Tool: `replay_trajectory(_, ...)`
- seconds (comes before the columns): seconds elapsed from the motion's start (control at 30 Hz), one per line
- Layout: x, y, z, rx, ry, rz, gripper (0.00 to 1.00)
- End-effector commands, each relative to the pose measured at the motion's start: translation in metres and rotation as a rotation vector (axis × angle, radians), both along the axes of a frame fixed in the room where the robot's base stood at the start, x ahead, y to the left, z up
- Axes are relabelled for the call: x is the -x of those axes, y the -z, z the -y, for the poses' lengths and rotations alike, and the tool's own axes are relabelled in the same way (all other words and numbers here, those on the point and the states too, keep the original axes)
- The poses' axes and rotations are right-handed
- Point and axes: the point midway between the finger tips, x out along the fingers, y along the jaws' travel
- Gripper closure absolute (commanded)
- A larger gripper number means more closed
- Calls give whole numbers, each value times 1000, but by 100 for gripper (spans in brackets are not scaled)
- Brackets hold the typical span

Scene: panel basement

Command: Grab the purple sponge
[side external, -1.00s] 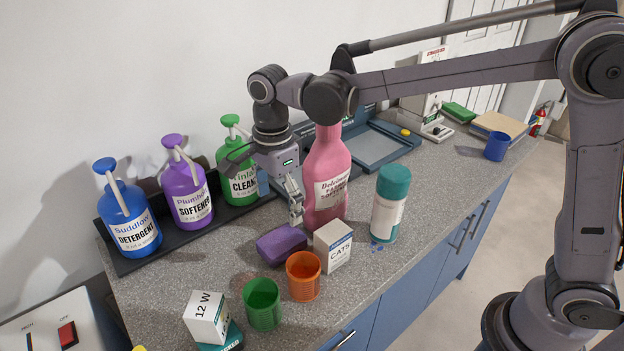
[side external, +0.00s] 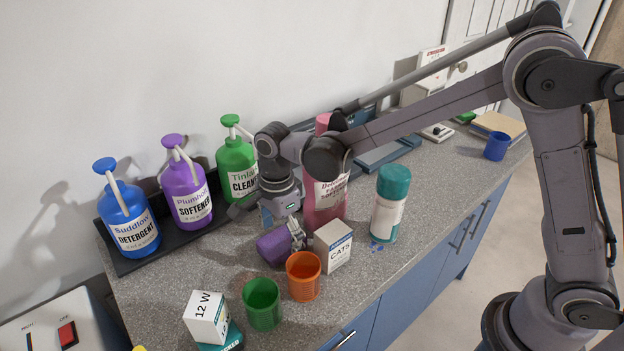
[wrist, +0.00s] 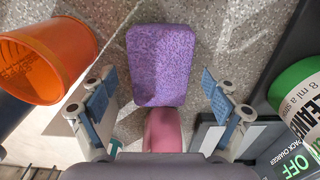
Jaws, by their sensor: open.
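The purple sponge (side external: 274,245) lies on the speckled grey counter, in front of the pink bottle and behind the orange cup. In the wrist view the sponge (wrist: 160,64) is in the upper middle, between and a little ahead of my gripper's fingers. My gripper (side external: 290,240) is low over the counter at the sponge. In the wrist view my gripper (wrist: 160,92) is open, with one finger on each side and a gap between each finger and the sponge. The far finger is mostly hidden in the side view.
An orange cup (side external: 303,276), a white CATS box (side external: 333,246) and a green cup (side external: 262,304) stand close by. The pink bottle (side external: 324,205) is right behind my gripper. A green bottle (side external: 237,170) stands at the back. Counter left of the sponge (side external: 195,268) is clear.

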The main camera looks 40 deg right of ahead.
Motion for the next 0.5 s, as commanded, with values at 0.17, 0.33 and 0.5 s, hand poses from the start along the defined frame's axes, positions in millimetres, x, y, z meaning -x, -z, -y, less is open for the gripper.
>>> replay_trajectory(0.17, 0, 0, 0, 0, 0, 0, 24)
replay_trajectory(0.33, 0, 0, 0, 0, 0, 0, 50)
replay_trajectory(0.5, 0, 0, 0, 0, 0, 0, 50)
